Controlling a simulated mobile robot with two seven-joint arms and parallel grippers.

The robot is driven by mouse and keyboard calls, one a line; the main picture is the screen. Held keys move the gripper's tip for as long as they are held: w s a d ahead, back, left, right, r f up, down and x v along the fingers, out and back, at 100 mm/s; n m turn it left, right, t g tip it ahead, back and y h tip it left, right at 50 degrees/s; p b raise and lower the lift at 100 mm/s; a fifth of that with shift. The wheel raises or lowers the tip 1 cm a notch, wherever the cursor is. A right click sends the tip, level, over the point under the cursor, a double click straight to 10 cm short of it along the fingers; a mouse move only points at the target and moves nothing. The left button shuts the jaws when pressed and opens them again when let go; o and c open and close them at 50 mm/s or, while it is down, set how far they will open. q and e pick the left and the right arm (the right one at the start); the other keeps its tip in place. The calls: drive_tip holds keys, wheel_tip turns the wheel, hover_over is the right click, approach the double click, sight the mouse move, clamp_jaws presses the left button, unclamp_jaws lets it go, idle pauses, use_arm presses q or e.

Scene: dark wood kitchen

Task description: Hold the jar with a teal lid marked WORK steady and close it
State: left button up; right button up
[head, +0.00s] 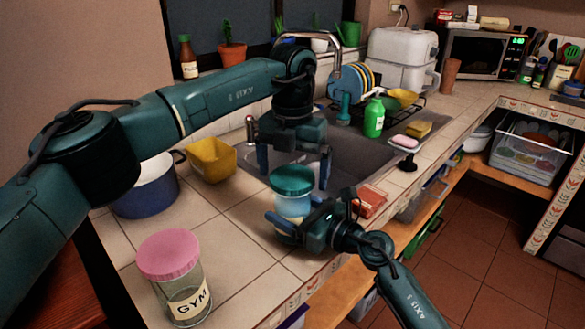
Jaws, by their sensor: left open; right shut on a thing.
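The jar (290,204) is clear with a light blue tint and stands near the counter's front edge by the sink. A teal lid (292,179) sits on its top; I cannot tell whether it is screwed tight. No WORK label shows; the gripper covers the lower jar. My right gripper (288,222) comes in from the front right and is shut on the jar's body. My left gripper (294,174) points down above and just behind the lid. Its fingers are spread wide, one to each side of the lid, with no clear contact.
A jar with a pink lid marked GYM (172,275) stands at the front left. A blue pot (146,190) and a yellow container (212,160) are left of the sink (362,155). A red packet (369,201) lies close right of the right gripper. A green bottle (374,117) stands farther back.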

use_arm(q)
wheel_tip(320, 180, up, 12)
idle(0.6)
use_arm(e)
drive_tip(key=o, duration=2)
drive_tip(key=shift+c, duration=0.2)
use_arm(q)
drive_tip(key=shift+f+b, duration=0.85)
use_arm(e)
drive_tip(key=v, duration=1.3)
